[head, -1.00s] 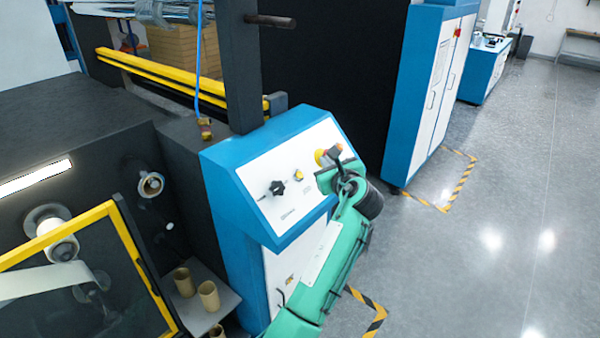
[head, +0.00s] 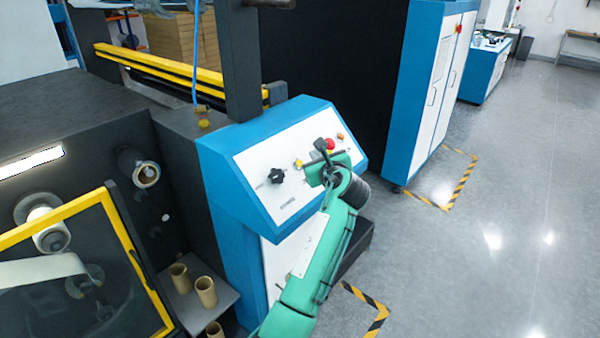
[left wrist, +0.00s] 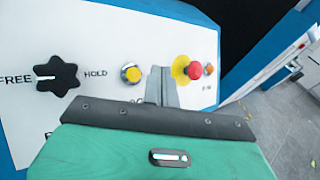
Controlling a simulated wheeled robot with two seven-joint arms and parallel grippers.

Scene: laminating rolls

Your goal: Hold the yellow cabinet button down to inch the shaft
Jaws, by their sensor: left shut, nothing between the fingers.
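The blue cabinet (head: 222,170) has a sloped white control panel (head: 262,197). The yellow button (head: 298,163) sits on the panel between the black knob and the red button; it also shows unobstructed in the left wrist view (left wrist: 131,73). My left gripper (head: 319,152) is shut and empty in front of the panel. In the left wrist view its closed fingertips (left wrist: 160,73) appear just right of the yellow button, between it and the red button. I cannot tell whether they touch the panel. My right gripper is not in view.
The black star knob (left wrist: 57,76) is marked FREE and HOLD. The red mushroom button (left wrist: 195,70) on a yellow base is close to the fingertips' right, with a small orange button (head: 340,136) beyond. A yellow-framed guard (head: 128,240) stands at left; open floor (head: 480,250) lies right.

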